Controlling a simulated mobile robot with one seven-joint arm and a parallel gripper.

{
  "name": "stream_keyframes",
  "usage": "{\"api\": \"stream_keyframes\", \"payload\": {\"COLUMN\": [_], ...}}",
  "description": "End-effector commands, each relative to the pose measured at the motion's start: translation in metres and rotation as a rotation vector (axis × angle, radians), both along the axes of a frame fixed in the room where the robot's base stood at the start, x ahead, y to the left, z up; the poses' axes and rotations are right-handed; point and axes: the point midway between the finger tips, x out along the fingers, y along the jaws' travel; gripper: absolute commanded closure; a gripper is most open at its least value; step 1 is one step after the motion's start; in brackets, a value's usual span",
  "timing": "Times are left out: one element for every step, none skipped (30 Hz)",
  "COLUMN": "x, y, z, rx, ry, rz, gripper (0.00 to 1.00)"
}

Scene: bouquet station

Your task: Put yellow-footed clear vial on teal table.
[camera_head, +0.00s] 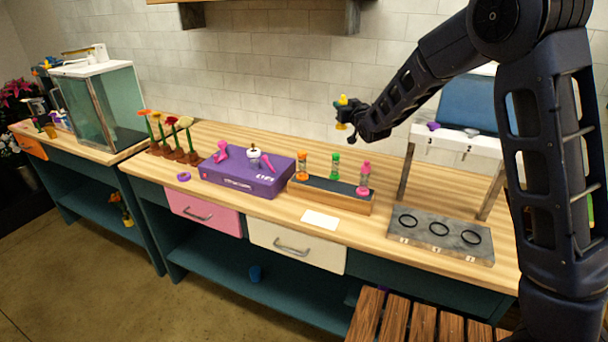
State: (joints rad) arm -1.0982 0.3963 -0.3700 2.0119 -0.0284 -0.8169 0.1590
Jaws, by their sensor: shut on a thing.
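My gripper (352,113) is raised above the middle of the long wood-topped counter, in front of the tiled wall. It is shut on a small vial with yellow ends (341,126), held roughly upright in the air. The fingers hide part of the vial, and its clear middle is too small to make out well. The long teal table (270,229) has a light wood top and a teal body. A second teal table (128,158) of the same kind stands at the far left.
A wooden rack (330,201) holds orange, green and pink vials. Left of it are a purple box (245,182) and several flowers in stands. A grey slab (440,250) with black rings lies at right under a white stand. Bare wood shows behind the rack.

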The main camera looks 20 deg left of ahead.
Motion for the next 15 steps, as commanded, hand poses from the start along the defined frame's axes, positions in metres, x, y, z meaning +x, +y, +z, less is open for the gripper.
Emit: {"api": "stream_keyframes", "payload": {"x": [0.010,0.016,0.022,0.027,0.031,0.036,0.040,0.043,0.048,0.050,0.054,0.057,0.060,0.062,0.064], "y": [0.007,0.010,0.015,0.018,0.022,0.026,0.029,0.032,0.036,0.040,0.043,0.048,0.052,0.057,0.062], "z": [0.006,0.009,0.013,0.015,0.018,0.020,0.023,0.024,0.027,0.028,0.030,0.031,0.033,0.033,0.034], "rx": [-0.001,-0.002,-0.002,-0.002,-0.004,-0.002,-0.002,-0.004,-0.004,-0.003,-0.004,-0.005,-0.005,-0.007,-0.007], "ry": [-0.004,-0.005,-0.006,-0.005,-0.005,-0.004,-0.004,-0.004,-0.004,-0.004,-0.004,-0.003,-0.003,-0.005,-0.003], "rz": [0.024,0.040,0.063,0.080,0.098,0.122,0.141,0.161,0.187,0.209,0.231,0.264,0.290,0.319,0.359], "gripper": [1.00,1.00,1.00,1.00,1.00,1.00,1.00,1.00,1.00,1.00,1.00,1.00,1.00,1.00,1.00]}}
